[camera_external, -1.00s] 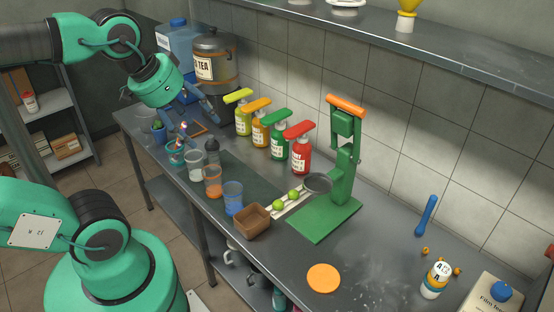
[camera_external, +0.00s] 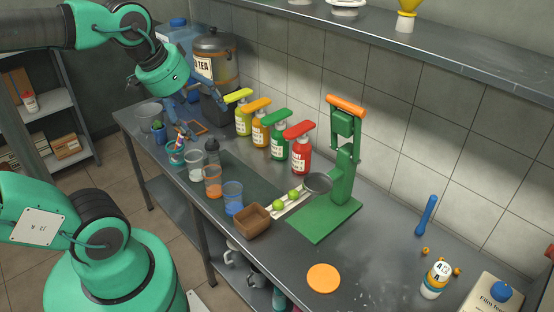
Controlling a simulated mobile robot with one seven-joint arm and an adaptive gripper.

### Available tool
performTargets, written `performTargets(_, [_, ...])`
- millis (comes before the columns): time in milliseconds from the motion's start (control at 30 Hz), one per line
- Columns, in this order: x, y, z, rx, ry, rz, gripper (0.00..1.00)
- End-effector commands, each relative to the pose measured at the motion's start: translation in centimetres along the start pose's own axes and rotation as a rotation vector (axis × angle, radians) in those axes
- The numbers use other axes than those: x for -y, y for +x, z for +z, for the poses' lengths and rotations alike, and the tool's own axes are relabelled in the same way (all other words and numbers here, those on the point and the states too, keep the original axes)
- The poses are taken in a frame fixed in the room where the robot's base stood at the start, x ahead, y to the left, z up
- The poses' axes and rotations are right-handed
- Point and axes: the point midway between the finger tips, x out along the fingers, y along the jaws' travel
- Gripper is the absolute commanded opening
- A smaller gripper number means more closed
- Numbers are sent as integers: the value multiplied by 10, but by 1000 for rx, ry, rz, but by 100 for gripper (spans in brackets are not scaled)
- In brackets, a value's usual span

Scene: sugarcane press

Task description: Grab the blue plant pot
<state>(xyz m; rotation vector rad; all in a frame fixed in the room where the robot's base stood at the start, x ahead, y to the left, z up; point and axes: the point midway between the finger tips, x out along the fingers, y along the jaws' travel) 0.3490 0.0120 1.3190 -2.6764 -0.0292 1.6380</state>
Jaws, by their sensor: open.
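The blue plant pot (camera_external: 159,136) is small, with a green plant in it. It stands at the far left end of the metal counter, in front of a clear grey container (camera_external: 149,114). My gripper (camera_external: 196,114) is open and empty, with its fingers pointing down. In the picture it is above and to the right of the pot, apart from it, near a small brown frame on the counter. The fingers' height above the counter is hard to tell.
A teal cup with colourful items (camera_external: 176,154) stands close to the pot. A large tea dispenser (camera_external: 216,66) and several syrup bottles (camera_external: 261,131) line the wall. Cups stand along the front edge. A green press (camera_external: 345,170) is at mid-counter.

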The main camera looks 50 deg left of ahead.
Motion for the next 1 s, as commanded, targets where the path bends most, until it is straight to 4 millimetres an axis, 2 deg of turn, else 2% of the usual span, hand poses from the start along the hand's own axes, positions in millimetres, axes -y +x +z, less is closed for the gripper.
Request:
performTargets(467, [68, 17, -91, 85, -31, -59, 79])
performTargets(767, [128, 41, -140, 140, -54, -87, 79])
performTargets(1000, [185, 66, -170, 185, -72, -102, 79])
